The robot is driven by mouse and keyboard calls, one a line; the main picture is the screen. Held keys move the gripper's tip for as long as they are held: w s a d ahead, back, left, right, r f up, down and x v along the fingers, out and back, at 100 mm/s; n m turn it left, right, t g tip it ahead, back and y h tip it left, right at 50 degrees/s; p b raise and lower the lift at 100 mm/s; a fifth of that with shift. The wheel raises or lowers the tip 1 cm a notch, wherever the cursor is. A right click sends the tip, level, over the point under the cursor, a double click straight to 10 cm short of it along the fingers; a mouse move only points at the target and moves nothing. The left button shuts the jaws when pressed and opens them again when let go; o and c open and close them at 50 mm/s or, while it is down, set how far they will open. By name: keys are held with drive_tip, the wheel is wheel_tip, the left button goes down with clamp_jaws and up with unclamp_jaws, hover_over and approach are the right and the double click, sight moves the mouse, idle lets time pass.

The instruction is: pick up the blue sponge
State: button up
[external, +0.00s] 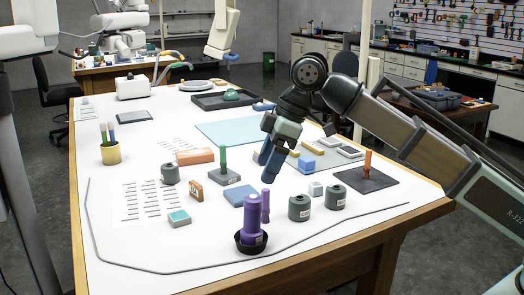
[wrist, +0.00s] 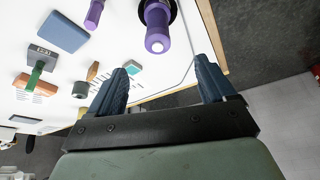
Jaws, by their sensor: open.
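A flat blue block, which looks like the blue sponge (external: 240,197), lies on the white table left of the purple bottle (external: 251,219). It also shows at the upper left of the wrist view (wrist: 64,31), outside the space between my fingers. My gripper (external: 269,168) hangs above the table, above and a little right of the sponge in the external view. In the wrist view my gripper (wrist: 161,68) has its two blue fingers wide apart, with nothing held between them. The exact height above the table is hard to tell.
The purple bottle stands in a black dish, with a thinner purple piece (external: 265,206) beside it. A grey block with a green post (external: 224,170) stands behind the sponge. Dark green canisters (external: 299,208) are to the right. A grey cable (external: 180,271) runs along the front.

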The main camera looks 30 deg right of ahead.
drive_tip(key=w+d+f+m+t+h, duration=0.15)
drive_tip(key=w+d+m, duration=0.25)
drive_tip(key=w+d, duration=1.4)
drive_tip(key=n+g+y, duration=0.2)
drive_tip(key=n+g, duration=0.1)
drive_tip(key=n, duration=0.5)
approach(307, 158)
drive_tip(key=x, duration=0.5)
drive_tip(key=shift+f, duration=0.15)
drive_tip(key=shift+x, duration=2.7)
